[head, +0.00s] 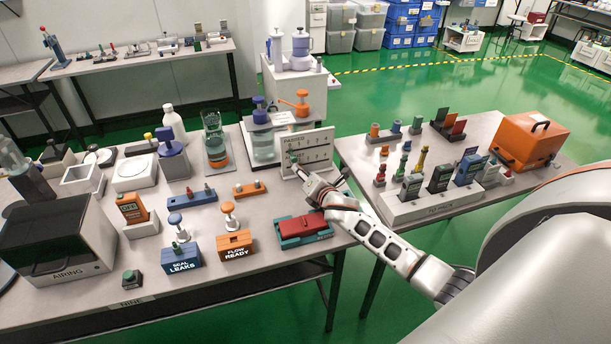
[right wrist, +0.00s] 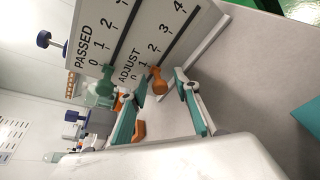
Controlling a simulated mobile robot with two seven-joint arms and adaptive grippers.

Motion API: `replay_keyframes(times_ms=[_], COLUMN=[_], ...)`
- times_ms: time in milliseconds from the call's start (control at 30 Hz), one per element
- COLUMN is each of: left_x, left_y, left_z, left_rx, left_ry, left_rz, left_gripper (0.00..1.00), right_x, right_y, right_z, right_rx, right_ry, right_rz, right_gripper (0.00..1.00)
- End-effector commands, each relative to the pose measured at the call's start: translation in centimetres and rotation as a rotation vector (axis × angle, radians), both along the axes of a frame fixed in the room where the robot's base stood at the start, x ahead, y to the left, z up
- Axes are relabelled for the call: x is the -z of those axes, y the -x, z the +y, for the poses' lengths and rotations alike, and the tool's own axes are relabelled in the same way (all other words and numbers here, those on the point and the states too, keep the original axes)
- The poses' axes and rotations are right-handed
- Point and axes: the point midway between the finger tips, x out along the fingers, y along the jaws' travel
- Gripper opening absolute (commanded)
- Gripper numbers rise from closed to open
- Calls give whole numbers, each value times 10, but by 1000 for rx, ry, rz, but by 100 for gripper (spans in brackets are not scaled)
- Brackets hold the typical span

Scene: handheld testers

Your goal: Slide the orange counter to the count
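The orange counter (right wrist: 158,80) is a knob low on the ADJUST slot of the white count board (right wrist: 140,42), near the start of its number row. My right gripper (right wrist: 161,82) is open. Its two teal-padded fingers lie on either side of the orange counter in the right wrist view; I cannot tell whether they touch it. The green counter (right wrist: 104,84) sits near 0 on the PASSED row, beside the fingers. In the head view the board (head: 318,150) stands upright at the table's right end, and my right gripper (head: 301,173) covers the orange counter. My left gripper is not in view.
A red-and-teal case (head: 303,229) lies on the table below my right arm. A second table (head: 355,160) with testers and an orange case (head: 530,140) is to the right, across a gap.

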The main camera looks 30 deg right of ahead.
Motion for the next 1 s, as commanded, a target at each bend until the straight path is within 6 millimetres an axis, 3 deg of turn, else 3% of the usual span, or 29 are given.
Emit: replay_keyframes(times_ms=[233, 700, 1000], left_x=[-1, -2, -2], left_y=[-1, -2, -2], left_z=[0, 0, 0], left_rx=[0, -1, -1], left_ry=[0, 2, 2], left_rz=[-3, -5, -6], left_gripper=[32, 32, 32], right_x=[-5, -27, -32], right_y=[21, 98, 115], right_z=[3, 13, 14], right_rx=[-2, -2, 0], right_ry=[1, 0, 1], right_rz=[0, 1, 1], right_gripper=[31, 31, 31])
